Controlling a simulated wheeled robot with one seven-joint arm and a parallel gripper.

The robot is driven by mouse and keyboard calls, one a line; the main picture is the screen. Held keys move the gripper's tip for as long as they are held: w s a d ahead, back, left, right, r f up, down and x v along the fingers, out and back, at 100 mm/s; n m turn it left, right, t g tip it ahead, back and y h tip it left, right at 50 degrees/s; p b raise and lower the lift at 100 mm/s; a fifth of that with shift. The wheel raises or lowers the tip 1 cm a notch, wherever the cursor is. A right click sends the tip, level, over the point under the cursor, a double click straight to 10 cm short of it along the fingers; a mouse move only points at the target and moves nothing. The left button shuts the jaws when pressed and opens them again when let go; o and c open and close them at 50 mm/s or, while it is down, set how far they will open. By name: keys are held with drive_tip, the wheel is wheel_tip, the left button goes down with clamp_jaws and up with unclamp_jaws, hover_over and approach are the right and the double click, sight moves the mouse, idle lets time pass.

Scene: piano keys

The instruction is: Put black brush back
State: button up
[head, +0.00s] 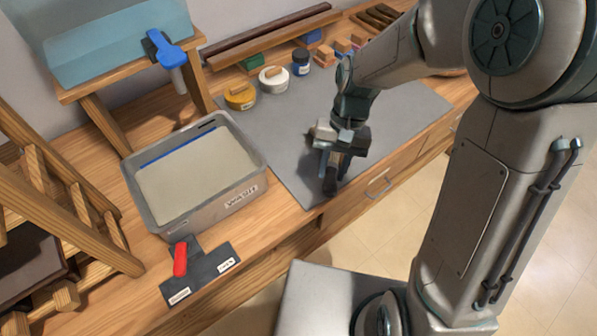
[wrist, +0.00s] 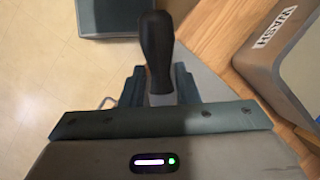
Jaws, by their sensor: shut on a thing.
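My gripper (head: 333,158) is shut on the black brush (head: 329,184), over the front edge of the grey mat. In the wrist view the brush's rounded black handle (wrist: 157,45) stands out between the fingers of my gripper (wrist: 160,88). Its bristle end is not clear in either view. I cannot tell if the brush touches the mat. A dark flat holder (head: 200,274) lies at the bench's front edge, left of my gripper. It has two small white labels, too small to read, and a red-handled thing (head: 180,259) on its left part.
A grey basin (head: 262,181) labelled WASH stands between the holder and the mat (head: 290,150). Yellow (head: 240,96) and white (head: 273,79) round tubs and a dark jar (head: 300,62) line the mat's back. A blue-handled tool (head: 166,50) hangs at a tank's shelf. A wooden rack (head: 60,190) stands left.

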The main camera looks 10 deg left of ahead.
drive_tip(key=d+n+t+h+b, duration=0.1)
drive_tip(key=d+n, duration=0.1)
drive_tip(key=n, duration=0.2)
drive_tip(key=n+t+b, duration=0.1)
drive_tip(key=n+t, duration=0.2)
drive_tip(key=n, duration=0.2)
hover_over(304, 174)
wheel_tip(304, 174, down, 6)
drive_tip(key=shift+a+r, duration=0.1)
drive_tip(key=shift+f, duration=2.05)
drive_tip(key=o, duration=1)
drive_tip(key=shift+c, duration=0.2)
drive_tip(key=shift+r, duration=0.1)
wheel_tip(304, 174, up, 12)
drive_tip(key=shift+a, duration=0.15)
